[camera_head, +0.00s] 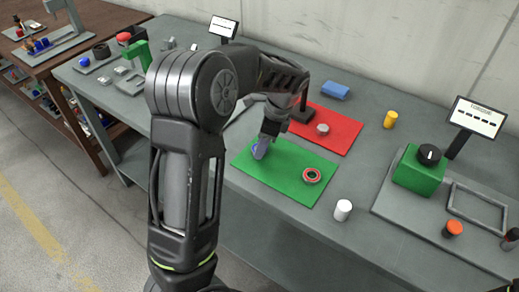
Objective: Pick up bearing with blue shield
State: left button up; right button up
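The bearing with the blue shield (254,149) is on the green mat (285,158), near its left part. Only a bit of its blue face shows, because my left gripper (261,152) covers most of it. My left gripper points down, with its fingertips right at this bearing. I cannot tell whether the fingers are open or shut on it. A second bearing, with a red shield (312,175), lies flat on the right part of the green mat, apart from the gripper. My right gripper is not in view.
A red mat (343,122) behind the green one holds a round grey part (322,129). A blue block (335,90), yellow cylinder (390,119) and white cylinder (343,210) stand around the mats. A green box (420,170) is at right.

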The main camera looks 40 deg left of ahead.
pick_arm(q)
grip_shut()
dwell(0.3)
notch_tip(320, 180, up, 10)
jog(key=shift+b, duration=0.45)
dwell(0.6)
